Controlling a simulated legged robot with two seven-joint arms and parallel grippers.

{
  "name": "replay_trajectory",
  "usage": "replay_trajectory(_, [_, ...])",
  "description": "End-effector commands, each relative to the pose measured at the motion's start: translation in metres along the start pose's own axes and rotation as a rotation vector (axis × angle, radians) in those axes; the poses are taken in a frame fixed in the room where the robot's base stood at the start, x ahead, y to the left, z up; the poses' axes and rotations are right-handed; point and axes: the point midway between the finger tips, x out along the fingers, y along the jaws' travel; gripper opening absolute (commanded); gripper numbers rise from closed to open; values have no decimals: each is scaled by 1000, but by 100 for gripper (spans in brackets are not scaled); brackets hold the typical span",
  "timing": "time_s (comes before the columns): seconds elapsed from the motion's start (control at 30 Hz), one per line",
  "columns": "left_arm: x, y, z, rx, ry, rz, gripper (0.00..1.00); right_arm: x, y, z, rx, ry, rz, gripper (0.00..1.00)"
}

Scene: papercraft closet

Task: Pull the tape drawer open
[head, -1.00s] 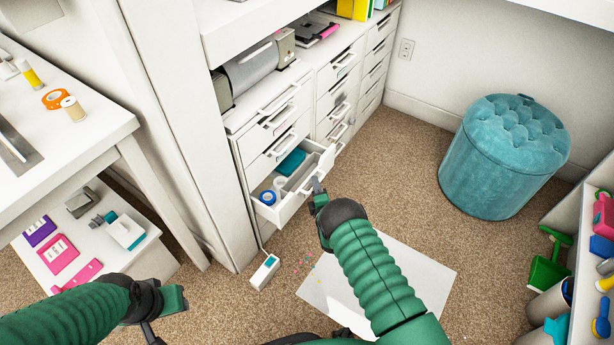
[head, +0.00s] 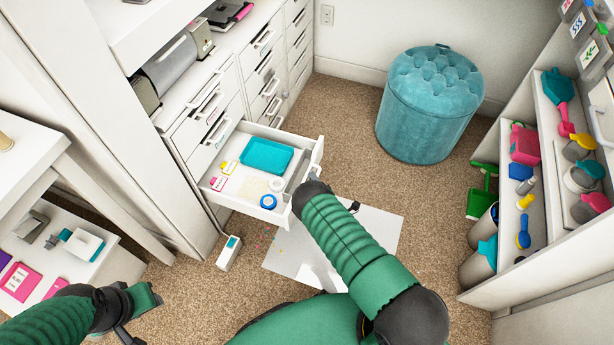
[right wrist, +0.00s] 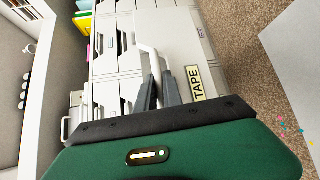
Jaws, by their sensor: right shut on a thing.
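The tape drawer (head: 228,205) is pulled well out of the lower part of the white cabinet in the head view. Inside it are a teal tray (head: 266,156), a blue tape roll (head: 268,201), a pale roll and small pink and yellow labelled items. In the right wrist view its front carries a TAPE label (right wrist: 194,83) and a white handle (right wrist: 152,60). My right gripper (right wrist: 159,90) is shut on that handle; in the head view my arm hides the handle. My left gripper (head: 140,305) is at the lower left, away from the drawer; its jaw gap is unclear.
A teal tufted stool (head: 430,105) stands on the carpet at the back. A white sheet (head: 375,235) lies on the floor near the drawer. A shelf of tools (head: 535,215) stands at the right. A small white device (head: 229,253) sits below the drawer.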

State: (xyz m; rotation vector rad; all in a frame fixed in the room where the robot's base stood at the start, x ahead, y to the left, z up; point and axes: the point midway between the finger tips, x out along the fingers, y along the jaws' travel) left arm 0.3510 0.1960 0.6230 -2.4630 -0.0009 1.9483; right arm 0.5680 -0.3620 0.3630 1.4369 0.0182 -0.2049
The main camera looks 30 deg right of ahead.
Motion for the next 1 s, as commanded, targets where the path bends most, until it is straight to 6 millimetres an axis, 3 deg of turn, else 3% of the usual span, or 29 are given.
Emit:
replay_trajectory(0.5, [0, 0, 0, 0, 0, 0, 36, -7, -8, 2, 2, 2, -16, 0])
replay_trajectory(0.53, [0, 0, 0, 0, 0, 0, 36, -7, -8, 2, 2, 2, -17, 15])
replay_trajectory(0.67, [-1, 0, 0, 0, 0, 0, 36, -6, -6, 2, 1, 1, -13, 32])
replay_trajectory(1.0, [0, 0, 0, 0, 0, 0, 36, -3, -2, 4, 1, 0, -4, 32])
